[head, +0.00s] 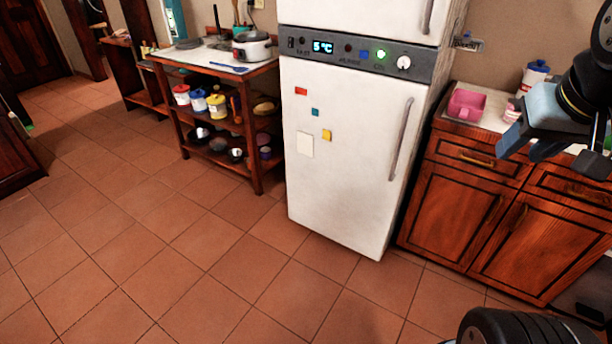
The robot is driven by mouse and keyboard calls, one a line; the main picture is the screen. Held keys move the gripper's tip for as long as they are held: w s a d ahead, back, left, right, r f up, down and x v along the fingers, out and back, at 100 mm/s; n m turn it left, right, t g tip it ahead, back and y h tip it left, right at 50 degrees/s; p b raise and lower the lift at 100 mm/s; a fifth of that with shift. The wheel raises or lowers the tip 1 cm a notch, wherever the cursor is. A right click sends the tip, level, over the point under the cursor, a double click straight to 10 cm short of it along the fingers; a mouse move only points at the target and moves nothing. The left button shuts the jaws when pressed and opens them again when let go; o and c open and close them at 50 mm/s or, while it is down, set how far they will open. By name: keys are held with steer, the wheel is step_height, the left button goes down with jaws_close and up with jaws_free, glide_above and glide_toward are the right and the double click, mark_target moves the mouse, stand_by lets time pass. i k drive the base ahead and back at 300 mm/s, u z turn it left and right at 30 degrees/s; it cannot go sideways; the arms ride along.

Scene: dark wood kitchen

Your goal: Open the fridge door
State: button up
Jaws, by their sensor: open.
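The white fridge (345,130) stands in the middle of the head view, with its lower door shut. A long grey vertical handle (401,140) is on the right side of that door. Several small coloured magnets and a white note are on its front. A dark panel reading 5 °C runs above it, and an upper door (360,18) shows in part, also with a handle at its right. My gripper (507,150) is at the upper right, open and empty, in front of the counter and to the right of the fridge handle, apart from it.
A wooden cabinet (455,185) stands right of the fridge, with a pink container (466,104) on its counter. The tiled floor before the fridge is clear.

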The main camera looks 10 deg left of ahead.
mark_target(350, 135)
steer(key=u, duration=0.6)
steer(key=k, duration=1.3)
steer(key=u, duration=0.3)
steer(key=i, duration=0.75)
steer(key=u, duration=0.45)
steer(key=i, duration=0.85)
steer(key=z, duration=0.4)
